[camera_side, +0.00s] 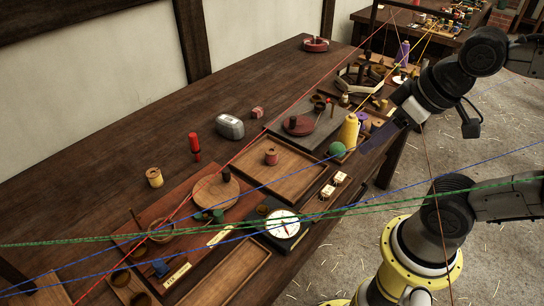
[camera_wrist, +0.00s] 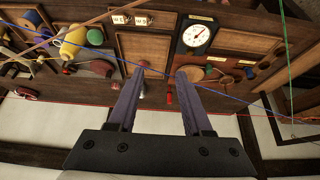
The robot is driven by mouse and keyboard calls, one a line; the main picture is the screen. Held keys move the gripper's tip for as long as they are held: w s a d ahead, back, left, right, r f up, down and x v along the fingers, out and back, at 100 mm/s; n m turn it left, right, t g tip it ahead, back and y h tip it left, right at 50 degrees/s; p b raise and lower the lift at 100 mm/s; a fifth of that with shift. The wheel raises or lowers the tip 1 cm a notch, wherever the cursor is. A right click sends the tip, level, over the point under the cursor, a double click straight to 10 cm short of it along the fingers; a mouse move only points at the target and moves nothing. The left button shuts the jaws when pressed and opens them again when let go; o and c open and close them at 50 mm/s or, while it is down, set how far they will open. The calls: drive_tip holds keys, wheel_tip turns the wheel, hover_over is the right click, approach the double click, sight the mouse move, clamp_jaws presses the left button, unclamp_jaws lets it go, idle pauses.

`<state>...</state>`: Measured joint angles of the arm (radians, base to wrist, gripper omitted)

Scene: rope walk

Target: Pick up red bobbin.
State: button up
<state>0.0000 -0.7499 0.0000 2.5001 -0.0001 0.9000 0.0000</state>
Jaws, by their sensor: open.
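The red bobbin (camera_side: 271,157), a small spool with pale wooden ends, stands upright in a shallow wooden tray (camera_side: 290,185) in the middle of the bench in the side view. In the wrist view a small reddish spool (camera_wrist: 143,64), likely the same one, shows beside the left fingertip and is partly hidden. My gripper (camera_side: 378,138) is at the right of the bench in the side view, well apart from the bobbin. In the wrist view my gripper (camera_wrist: 160,71) has its two fingers spread wide with nothing between them.
Red, blue and green cords stretch across.

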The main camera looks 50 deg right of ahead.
idle(0.4)
drive_tip(key=o, duration=0.6)
